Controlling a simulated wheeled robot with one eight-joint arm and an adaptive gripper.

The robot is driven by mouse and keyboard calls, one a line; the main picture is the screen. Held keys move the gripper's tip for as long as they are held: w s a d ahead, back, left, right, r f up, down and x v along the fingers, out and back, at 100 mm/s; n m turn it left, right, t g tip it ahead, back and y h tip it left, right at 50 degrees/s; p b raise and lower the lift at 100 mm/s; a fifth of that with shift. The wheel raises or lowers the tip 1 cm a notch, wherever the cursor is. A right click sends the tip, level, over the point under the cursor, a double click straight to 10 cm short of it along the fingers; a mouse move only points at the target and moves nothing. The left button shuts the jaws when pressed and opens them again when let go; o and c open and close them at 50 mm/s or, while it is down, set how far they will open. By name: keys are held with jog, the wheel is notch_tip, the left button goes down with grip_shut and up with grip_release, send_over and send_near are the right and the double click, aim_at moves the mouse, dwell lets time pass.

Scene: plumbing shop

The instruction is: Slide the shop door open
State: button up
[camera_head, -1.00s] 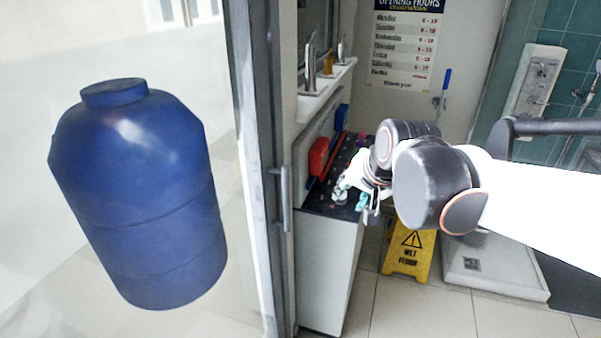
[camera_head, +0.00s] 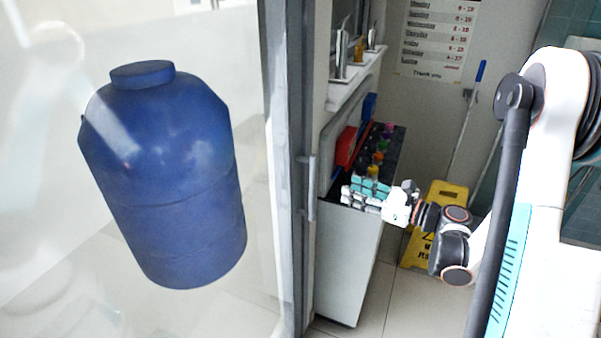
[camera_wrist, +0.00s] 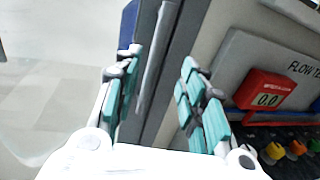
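The shop door (camera_head: 285,130) is a glass panel in a grey frame at the left of the head view. Its grey upright bar handle (camera_head: 311,188) is on the frame's right edge. My gripper (camera_head: 347,193), with teal finger pads, is right of the handle and points left towards it. In the wrist view the fingers (camera_wrist: 160,68) are spread apart, and the handle bar (camera_wrist: 158,55) shows between them, farther off. Nothing is held. I see no contact with the handle.
A big blue tank (camera_head: 165,180) shows through the glass. Right of the door edge stands a white cabinet (camera_head: 345,260) with a red flow meter (camera_head: 346,147) and coloured knobs on top. A yellow wet-floor sign (camera_head: 446,195) stands behind my arm.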

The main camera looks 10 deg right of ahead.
jog(key=b+x, duration=0.1)
jog(key=x, duration=1.2)
jog(key=shift+a+r, duration=0.25)
jog(key=shift+r, duration=0.1)
jog(key=shift+w, duration=0.1)
grip_shut()
